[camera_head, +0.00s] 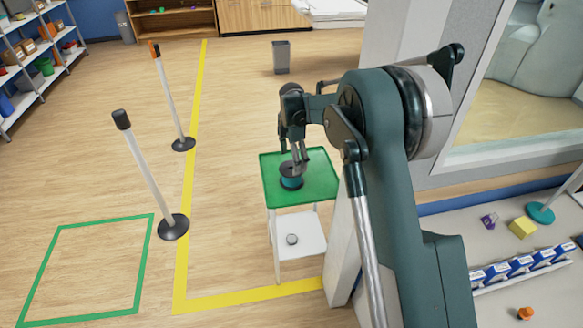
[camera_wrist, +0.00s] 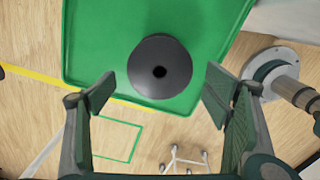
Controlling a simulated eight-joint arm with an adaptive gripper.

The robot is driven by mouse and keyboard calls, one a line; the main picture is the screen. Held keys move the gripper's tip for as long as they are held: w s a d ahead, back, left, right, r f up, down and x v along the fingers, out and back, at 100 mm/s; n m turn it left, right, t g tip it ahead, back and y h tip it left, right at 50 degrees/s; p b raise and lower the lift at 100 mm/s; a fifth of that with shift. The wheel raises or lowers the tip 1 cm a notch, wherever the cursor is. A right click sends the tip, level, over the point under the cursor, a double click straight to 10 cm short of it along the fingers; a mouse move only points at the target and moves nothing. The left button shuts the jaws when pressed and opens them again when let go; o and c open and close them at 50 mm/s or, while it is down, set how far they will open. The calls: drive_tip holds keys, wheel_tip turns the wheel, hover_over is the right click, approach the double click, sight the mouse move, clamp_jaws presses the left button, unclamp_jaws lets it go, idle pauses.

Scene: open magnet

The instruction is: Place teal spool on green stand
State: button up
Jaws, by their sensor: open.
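The teal spool (camera_head: 291,182) stands upright on the green top of the stand (camera_head: 318,178). Its dark round flange with a centre hole faces up in the wrist view (camera_wrist: 160,66). The green stand top also fills the upper middle of the wrist view (camera_wrist: 90,40). My gripper (camera_head: 299,160) is just above the spool in the head view. In the wrist view my gripper (camera_wrist: 158,94) is open, its two pads wide apart on either side of the spool's lower edge, apart from it. The spool's teal core is hidden in the wrist view.
A lower white shelf (camera_head: 300,236) of the stand holds a small round item. Two posts (camera_head: 148,172) stand to the left, near yellow floor tape (camera_head: 190,190). A wall and a bench (camera_head: 500,260) with small objects are at right. The floor at left is mostly clear.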

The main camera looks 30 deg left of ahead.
drive_tip(key=shift+r, duration=1.75)
